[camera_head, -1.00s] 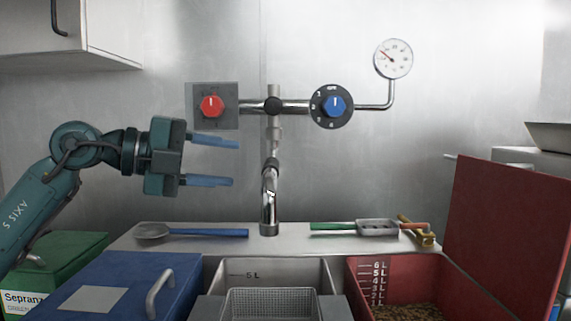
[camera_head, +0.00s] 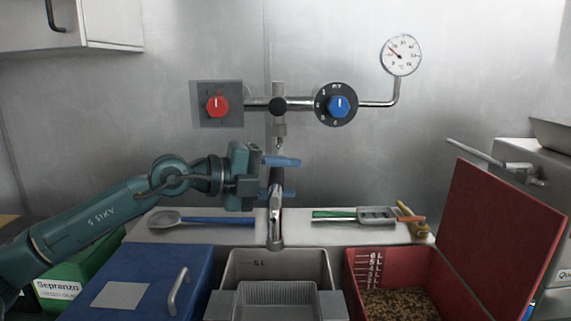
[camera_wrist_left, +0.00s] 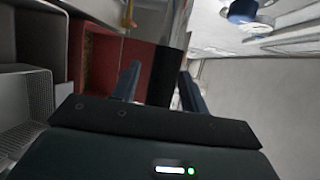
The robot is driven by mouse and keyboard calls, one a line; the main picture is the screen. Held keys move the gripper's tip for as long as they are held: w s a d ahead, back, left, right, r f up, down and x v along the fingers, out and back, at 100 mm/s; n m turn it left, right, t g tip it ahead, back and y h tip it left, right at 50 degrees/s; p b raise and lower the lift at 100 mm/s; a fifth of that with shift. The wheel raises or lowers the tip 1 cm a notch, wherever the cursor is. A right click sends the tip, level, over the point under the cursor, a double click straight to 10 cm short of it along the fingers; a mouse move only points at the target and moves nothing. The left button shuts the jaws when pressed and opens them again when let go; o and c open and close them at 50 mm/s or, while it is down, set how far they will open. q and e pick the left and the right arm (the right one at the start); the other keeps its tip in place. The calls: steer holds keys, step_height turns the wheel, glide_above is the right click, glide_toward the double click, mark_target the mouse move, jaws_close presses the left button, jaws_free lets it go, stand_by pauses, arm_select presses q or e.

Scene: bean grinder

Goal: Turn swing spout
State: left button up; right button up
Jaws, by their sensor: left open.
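The chrome swing spout (camera_head: 275,229) hangs from the wall fitting under the horizontal pipe and points down over the sink (camera_head: 323,264). My left gripper (camera_head: 284,177) is open at the spout's height, its two blue fingers one above the other, pointing right. In the head view the fingers overlap the spout's upper part; I cannot tell whether they touch it. The left wrist view shows the two dark fingers (camera_wrist_left: 158,85) apart, with a dark shape between them that I cannot identify. My right gripper is not in view.
Above are a red knob (camera_head: 217,105), a blue knob (camera_head: 339,105) and a gauge (camera_head: 401,55). A blue-handled strainer (camera_head: 167,218) and a green-handled tool (camera_head: 377,215) lie on the ledge. A blue box (camera_head: 152,271) and an open red bin (camera_head: 359,301) flank the sink.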

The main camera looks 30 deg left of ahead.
arm_select(q)
steer(key=shift+w+d, duration=0.2)
steer(key=shift+c, duration=0.2)
jaws_close()
stand_by(0.4)
